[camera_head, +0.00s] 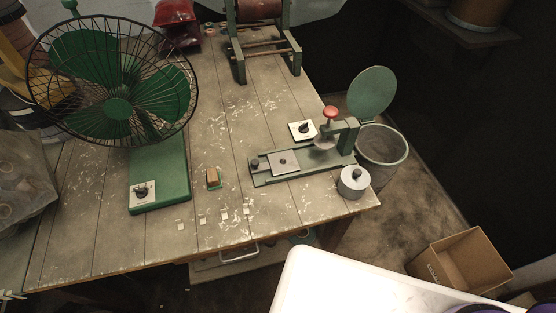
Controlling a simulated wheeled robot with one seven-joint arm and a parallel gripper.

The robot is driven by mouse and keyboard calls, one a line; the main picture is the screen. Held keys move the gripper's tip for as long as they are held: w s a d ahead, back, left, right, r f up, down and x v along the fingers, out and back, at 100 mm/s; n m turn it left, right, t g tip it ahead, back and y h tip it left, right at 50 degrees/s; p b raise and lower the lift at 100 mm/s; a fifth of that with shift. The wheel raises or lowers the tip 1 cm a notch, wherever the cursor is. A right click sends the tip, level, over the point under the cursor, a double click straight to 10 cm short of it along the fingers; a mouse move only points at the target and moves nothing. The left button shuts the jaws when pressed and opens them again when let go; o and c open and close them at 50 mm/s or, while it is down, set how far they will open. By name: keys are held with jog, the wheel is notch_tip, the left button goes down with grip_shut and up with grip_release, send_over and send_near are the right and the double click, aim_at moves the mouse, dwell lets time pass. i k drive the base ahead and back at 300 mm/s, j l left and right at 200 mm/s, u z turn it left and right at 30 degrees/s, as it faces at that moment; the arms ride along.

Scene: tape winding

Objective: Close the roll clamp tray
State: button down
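The roll clamp (343,138) stands near the right edge of the wooden table, a green press with a red knob (330,112) on top. Its tray, a light square plate (284,162) with a dark centre, lies on the long green base to the left of the press head, clear of it. A small dark knob (255,163) sits at the base's left end. I cannot tell whether this knob belongs to the tray. My gripper is not in view.
A caged green fan (116,108) stands on the table's left. A small orange-brown block (213,178), a grey round pot (353,182) and a switch plate (303,130) lie around the clamp. A bin (382,157) and cardboard box (462,262) stand right of the table.

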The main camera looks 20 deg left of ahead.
aim_at(283, 162)
jog(key=u, duration=0.4)
jog(key=j+u, duration=0.2)
jog(key=u, duration=0.2)
jog(key=i+j+u, duration=0.15)
jog(key=u, duration=0.3)
jog(key=i+j+u, duration=0.15)
jog(key=u, duration=0.25)
